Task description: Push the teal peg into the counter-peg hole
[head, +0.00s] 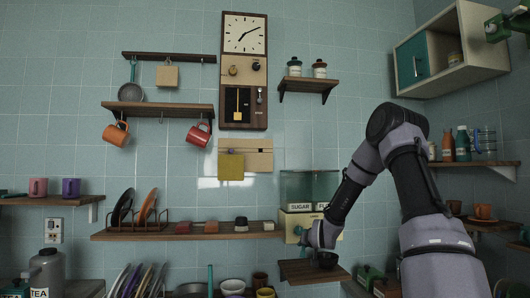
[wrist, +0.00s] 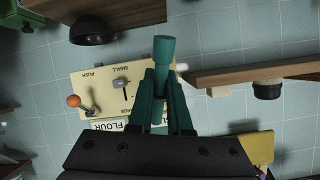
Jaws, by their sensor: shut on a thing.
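In the wrist view my gripper (wrist: 164,75) is shut on the teal peg (wrist: 164,52), a short cylinder standing out past the fingertips. In the head view my gripper (head: 308,236) is in front of the cream dispenser panel, and the peg cannot be told apart there. The dispenser panel (head: 291,221) sits below clear bins labelled SUGAR and FLOUR. In the wrist view the panel (wrist: 105,78) appears upside down, with the words PUSH and SMALL, a grey slider (wrist: 121,84) and an orange-knobbed lever (wrist: 74,101). I cannot make out the counter-peg hole in either view.
A dark bowl (head: 326,259) stands on a small wooden shelf (head: 298,272) below the panel. A long shelf (head: 170,233) with plates and small blocks runs to the left. A yellow-olive square (head: 231,167) hangs on the tiled wall above it.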

